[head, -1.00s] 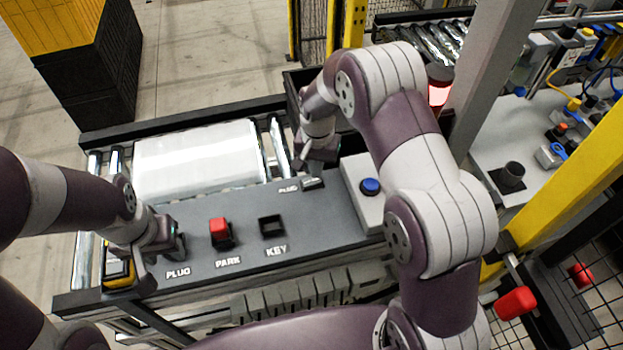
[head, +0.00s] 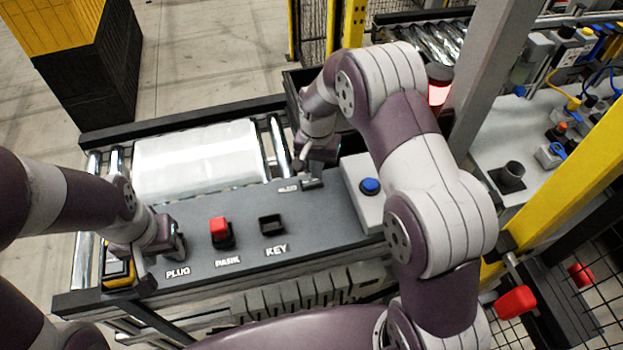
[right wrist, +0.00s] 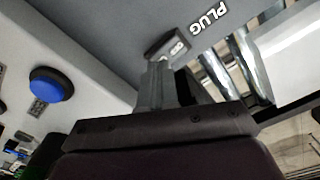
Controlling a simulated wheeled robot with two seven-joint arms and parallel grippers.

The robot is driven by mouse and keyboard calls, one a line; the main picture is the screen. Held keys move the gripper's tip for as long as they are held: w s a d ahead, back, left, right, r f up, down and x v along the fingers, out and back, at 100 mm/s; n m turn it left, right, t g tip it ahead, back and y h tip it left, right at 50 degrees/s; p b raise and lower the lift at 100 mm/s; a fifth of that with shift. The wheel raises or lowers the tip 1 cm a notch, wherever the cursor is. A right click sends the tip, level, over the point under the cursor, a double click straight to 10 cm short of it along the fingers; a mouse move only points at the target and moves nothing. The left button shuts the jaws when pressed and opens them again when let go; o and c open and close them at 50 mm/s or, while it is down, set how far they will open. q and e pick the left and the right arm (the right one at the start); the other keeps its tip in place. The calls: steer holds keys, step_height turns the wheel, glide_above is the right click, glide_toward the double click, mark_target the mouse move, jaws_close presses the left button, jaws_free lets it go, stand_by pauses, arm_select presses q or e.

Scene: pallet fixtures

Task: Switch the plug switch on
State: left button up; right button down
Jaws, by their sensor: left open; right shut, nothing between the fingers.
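The plug switch (head: 312,183) is a small grey block at the back right of the dark control panel (head: 330,212), beside a small PLUG label. In the right wrist view the switch (right wrist: 170,46) lies just beyond my right gripper's fingertips, near its PLUG label. My right gripper (head: 304,166) is shut and empty, close behind the switch. In the right wrist view its fingers (right wrist: 157,75) partly cover the switch's near end, and I cannot tell whether they touch it. My left gripper (head: 148,278) is open at the panel's left end, by the front PLUG label.
A red PARK switch (head: 221,231) and a black KEY socket (head: 271,225) sit on the panel. A blue button (head: 370,187) on a pale box is right of the switch and also shows in the wrist view (right wrist: 51,84). A pale crate (head: 197,155) lies on rollers behind.

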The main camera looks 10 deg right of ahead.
steer(key=shift+f+b, duration=0.55)
steer(key=shift+f, duration=0.35)
steer(key=shift+r, duration=0.1)
stand_by(0.3)
step_height(320, 180, up, 7)
steer(key=p, duration=0.5)
steer(key=shift+p, duration=0.35)
